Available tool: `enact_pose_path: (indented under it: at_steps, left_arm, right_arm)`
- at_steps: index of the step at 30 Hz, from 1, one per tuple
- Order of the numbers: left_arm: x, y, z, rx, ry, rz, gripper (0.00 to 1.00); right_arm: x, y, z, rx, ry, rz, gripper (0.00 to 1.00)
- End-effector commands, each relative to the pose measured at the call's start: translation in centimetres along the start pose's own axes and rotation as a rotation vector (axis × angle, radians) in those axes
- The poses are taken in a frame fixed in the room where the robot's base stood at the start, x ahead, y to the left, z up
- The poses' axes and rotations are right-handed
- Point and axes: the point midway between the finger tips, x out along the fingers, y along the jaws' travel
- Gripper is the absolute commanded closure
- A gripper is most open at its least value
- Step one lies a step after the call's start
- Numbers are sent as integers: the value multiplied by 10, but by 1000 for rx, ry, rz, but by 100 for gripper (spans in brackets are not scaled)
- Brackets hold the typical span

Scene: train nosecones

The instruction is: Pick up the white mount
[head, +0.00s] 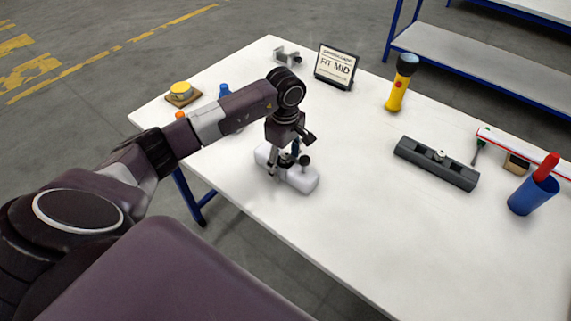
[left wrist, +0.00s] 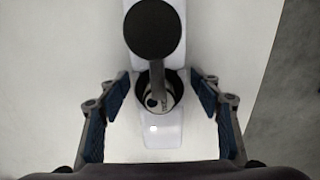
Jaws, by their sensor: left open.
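The white mount (head: 301,181) lies on the white table near its front left edge. It is a rounded white block with a dark knob (head: 304,160) on a stem standing up from it. In the left wrist view the mount (left wrist: 163,134) runs up the middle, with the round black knob top (left wrist: 152,30) and a dark ring-shaped opening near its centre. My left gripper (head: 284,168) points down over the mount and is open. In the left wrist view its fingers (left wrist: 161,100) stand on either side of the mount, with gaps to both. My right gripper is not in view.
The white table (head: 370,230) also holds a dark grey slotted block (head: 436,163), a yellow flashlight (head: 397,92), a sign (head: 336,67), a metal bracket (head: 287,56), a blue cup (head: 532,195) and a yellow round piece (head: 181,89). The table right of the mount is clear.

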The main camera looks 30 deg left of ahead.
Motion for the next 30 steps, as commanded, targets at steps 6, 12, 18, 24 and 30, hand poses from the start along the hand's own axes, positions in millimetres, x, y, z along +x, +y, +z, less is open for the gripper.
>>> enact_pose_path:
  at_steps: [6,12,18,24,30]
  left_arm:
    - [0,0,0,0,-1,1,46]
    - [0,0,0,0,-1,1,68]
    - [0,0,0,0,-1,1,90]
    - [-1,1,0,0,-1,2,91]
    - [-7,2,0,1,-1,4,91]
  right_arm:
    - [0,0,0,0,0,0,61]
    - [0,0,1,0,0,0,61]
    - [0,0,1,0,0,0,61]
    - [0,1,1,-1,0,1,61]
    - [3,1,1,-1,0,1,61]
